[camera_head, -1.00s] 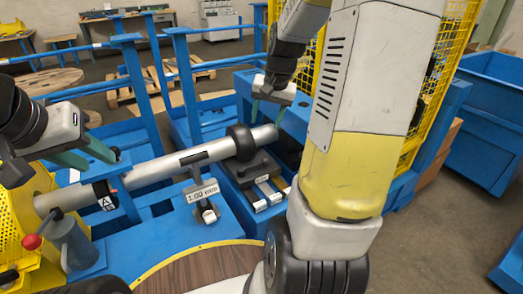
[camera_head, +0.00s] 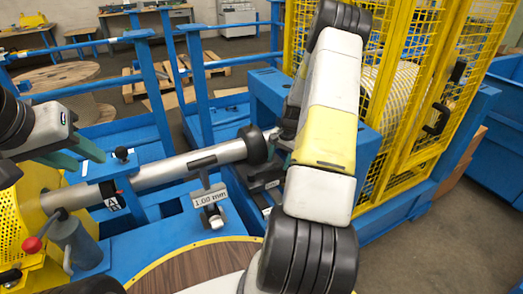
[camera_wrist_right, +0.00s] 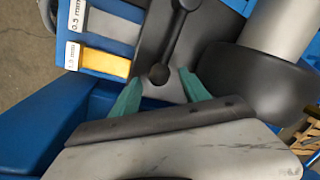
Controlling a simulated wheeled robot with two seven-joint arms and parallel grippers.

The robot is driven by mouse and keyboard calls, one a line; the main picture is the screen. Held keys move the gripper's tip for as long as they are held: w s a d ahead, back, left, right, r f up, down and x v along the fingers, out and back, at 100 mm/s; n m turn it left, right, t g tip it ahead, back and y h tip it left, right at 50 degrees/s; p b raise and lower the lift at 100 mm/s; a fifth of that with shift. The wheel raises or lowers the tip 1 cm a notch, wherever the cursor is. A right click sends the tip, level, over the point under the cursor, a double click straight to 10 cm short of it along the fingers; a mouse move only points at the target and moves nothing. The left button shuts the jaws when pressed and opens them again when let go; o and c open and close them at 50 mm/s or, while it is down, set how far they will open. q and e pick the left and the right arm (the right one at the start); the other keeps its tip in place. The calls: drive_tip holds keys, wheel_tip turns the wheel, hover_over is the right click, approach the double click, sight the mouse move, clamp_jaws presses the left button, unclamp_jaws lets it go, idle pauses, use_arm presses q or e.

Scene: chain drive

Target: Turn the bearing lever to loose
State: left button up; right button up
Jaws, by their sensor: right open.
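The dark bearing lever (camera_wrist_right: 174,40) shows in the right wrist view, a bar with a round knob at its lower end, on a dark housing beside the black collar of the grey shaft. My right gripper (camera_wrist_right: 160,82) is open, its green fingertips on either side of the knob with gaps. I cannot tell whether it touches the lever. In the head view this gripper (camera_head: 281,143) is by the shaft's right end, partly hidden by my arm, and the lever cannot be made out. My left gripper (camera_head: 72,151) is above the shaft's left part; its green fingers look apart and empty.
The grey shaft (camera_head: 165,169) with its black collar (camera_head: 252,146) lies across the blue frame. Labelled slots and a yellow shim (camera_wrist_right: 105,64) are beside the lever. A red-knobbed lever (camera_head: 32,243) stands at the left. A yellow mesh cage (camera_head: 400,110) stands at the right.

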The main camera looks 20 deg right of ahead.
drive_tip(key=shift+w+a+f, duration=0.1)
drive_tip(key=shift+f, duration=0.75)
clamp_jaws()
idle(0.8)
